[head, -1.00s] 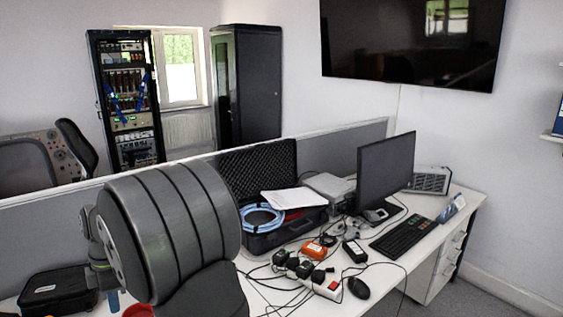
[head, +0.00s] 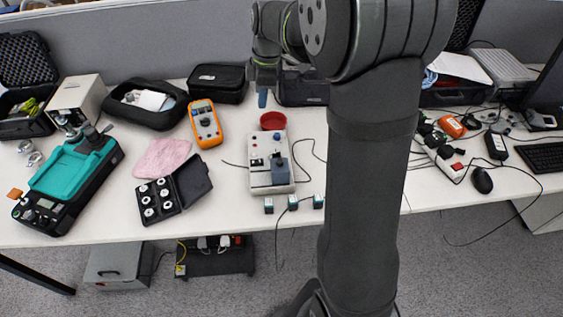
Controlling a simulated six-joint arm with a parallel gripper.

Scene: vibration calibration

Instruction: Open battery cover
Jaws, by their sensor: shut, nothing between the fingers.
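My gripper (head: 262,99) hangs at the upper middle of the head view, its small blue fingertips pointing down and together, with nothing seen between them. It is in front of or above the area by a black case (head: 217,78) and a red round dish (head: 273,121). No battery cover can be made out for certain. Devices in view are a grey-white box with a dark grey part on it (head: 269,150), an orange handheld meter (head: 206,129) and a teal and black unit (head: 73,172).
An open black case of white round pieces (head: 159,202), a pink cloth (head: 162,158) and a black pouch (head: 146,101) lie on the white table (head: 107,222). Cables, a power strip (head: 445,160) and a mouse (head: 482,180) are at right. My arm hides part of the table.

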